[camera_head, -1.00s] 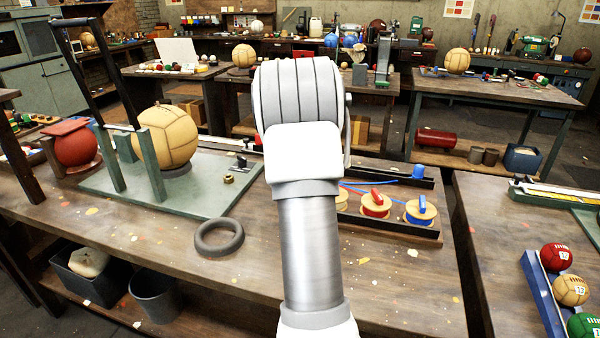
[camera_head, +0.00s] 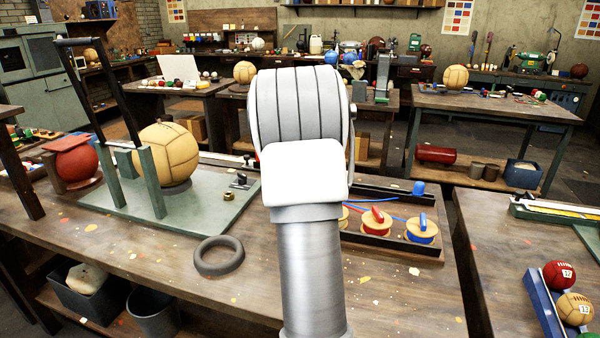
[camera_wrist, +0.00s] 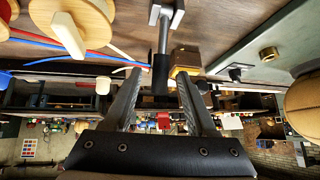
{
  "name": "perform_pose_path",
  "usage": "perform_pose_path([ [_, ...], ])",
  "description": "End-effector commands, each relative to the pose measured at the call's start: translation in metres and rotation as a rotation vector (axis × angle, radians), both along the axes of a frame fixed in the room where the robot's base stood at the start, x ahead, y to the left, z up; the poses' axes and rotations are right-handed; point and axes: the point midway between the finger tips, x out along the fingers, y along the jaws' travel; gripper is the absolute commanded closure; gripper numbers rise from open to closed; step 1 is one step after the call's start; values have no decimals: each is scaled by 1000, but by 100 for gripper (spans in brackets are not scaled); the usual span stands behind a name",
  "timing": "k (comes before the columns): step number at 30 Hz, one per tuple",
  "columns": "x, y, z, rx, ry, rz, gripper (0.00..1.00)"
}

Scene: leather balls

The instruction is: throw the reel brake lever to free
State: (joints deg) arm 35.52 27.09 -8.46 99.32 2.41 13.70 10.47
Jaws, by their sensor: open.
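My arm hides my gripper in the head view. In the wrist view, which looks upside down, my gripper (camera_wrist: 158,80) is open. A steel lever rod with a black grip (camera_wrist: 161,70), which looks like the brake lever, lies between the fingertips in the picture; I cannot tell whether they touch. Its bracket (camera_wrist: 166,14) is at the top. A brass block (camera_wrist: 185,58) is close beside the grip, near the right finger. A wooden reel (camera_wrist: 88,18) with a white bar (camera_wrist: 68,35) is at upper left. Reels with a red handle (camera_head: 376,216) and a blue handle (camera_head: 422,224) show in the head view.
Red and blue cords (camera_wrist: 62,42) run left of the fingers. A tan ball (camera_head: 168,155) stands by a green frame (camera_head: 150,180) on the bench. A dark ring (camera_head: 219,256) lies in front. The bench's front right is mostly clear.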

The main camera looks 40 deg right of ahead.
Motion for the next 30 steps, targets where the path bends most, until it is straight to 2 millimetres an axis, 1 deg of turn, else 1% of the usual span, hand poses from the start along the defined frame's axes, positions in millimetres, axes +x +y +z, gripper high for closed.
perform_pose_path([
  [1,-4,6,11,-3,-3,2,43],
  [15,-46,50,83,-2,-4,1,43],
  [19,-55,59,97,-2,-3,2,43],
  [22,-59,63,104,-1,-2,0,43],
  [30,-63,67,109,-1,-1,0,43],
])
